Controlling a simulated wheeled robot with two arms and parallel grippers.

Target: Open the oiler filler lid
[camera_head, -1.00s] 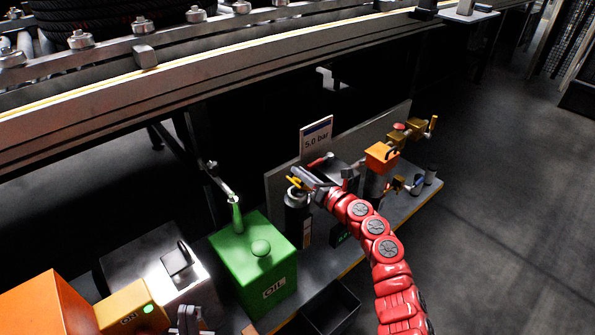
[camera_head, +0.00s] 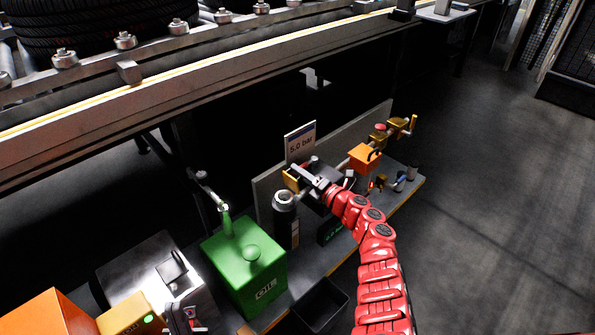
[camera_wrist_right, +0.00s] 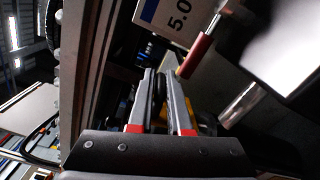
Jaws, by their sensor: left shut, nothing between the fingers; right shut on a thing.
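The oiler (camera_head: 285,215) is a dark upright cylinder with a pale grey neck, on the bench behind the green OIL box. A gold piece, which looks like the filler lid (camera_head: 291,181), stands tilted up above the back of the neck, at my fingertips. My right gripper (camera_head: 303,173) is shut on a part of it. In the right wrist view, its fingers (camera_wrist_right: 160,100) close on a dark rounded part, with yellow (camera_wrist_right: 181,115) showing behind. The exact grip is partly hidden.
The green OIL box (camera_head: 245,270) with its spout stands left of the oiler. A 5.0 bar sign (camera_head: 301,143) rises behind. An orange block (camera_head: 364,158) and brass valve parts sit to the right. A black bin (camera_head: 318,305) lies in front. The conveyor (camera_head: 180,75) runs behind.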

